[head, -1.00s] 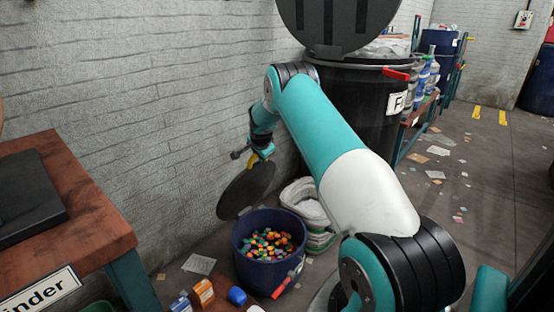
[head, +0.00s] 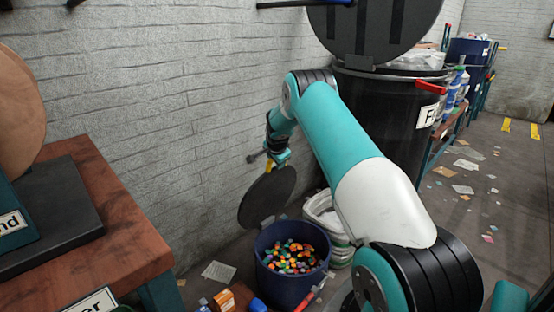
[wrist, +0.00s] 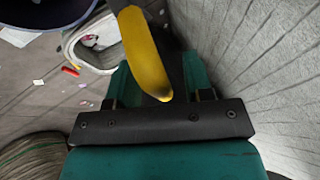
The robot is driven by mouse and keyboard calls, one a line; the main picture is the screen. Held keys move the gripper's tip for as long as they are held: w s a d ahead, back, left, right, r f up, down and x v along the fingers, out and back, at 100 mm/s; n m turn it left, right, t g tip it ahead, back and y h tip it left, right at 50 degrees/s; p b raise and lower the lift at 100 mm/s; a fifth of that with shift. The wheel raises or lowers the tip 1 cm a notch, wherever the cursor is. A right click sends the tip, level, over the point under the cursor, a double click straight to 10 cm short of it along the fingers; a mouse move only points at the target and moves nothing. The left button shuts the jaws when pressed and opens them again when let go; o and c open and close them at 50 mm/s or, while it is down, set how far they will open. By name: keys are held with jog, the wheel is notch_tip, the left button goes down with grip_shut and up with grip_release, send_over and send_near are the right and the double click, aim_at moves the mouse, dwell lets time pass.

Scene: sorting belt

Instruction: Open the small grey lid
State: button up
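The small grey lid (head: 267,196) is a dark round disc. It stands steeply raised at the back left of a dark blue bucket (head: 290,288), whose mouth is uncovered and shows several colourful pieces. My gripper (head: 280,162) is just above the lid's upper edge. In the wrist view my gripper (wrist: 160,90) has its two teal fingers spread apart. A yellow curved bar (wrist: 143,50), perhaps the lid's handle, reaches between them, with gaps visible on both sides. The bar hides part of what is behind it.
A brick wall (head: 180,120) runs close behind the lid. A white bin (head: 325,215) stands right of the bucket, and a large black barrel (head: 385,115) with a raised lid is behind it. A wooden table (head: 125,220) stands at the left. Paper scraps lie on the floor.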

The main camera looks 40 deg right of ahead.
jog(key=shift+s+d+r, duration=0.1)
jog(key=shift+s+d, duration=0.1)
jog(key=shift+d, duration=0.15)
jog(key=shift+s+r, duration=0.1)
jog(key=shift+r, duration=0.25)
jog(key=p+v, duration=0.2)
jog(key=v, duration=1.4)
jog(key=shift+s+a+r+p, duration=0.15)
jog(key=shift+s+a+p, duration=0.1)
jog(key=shift+a+p, duration=0.05)
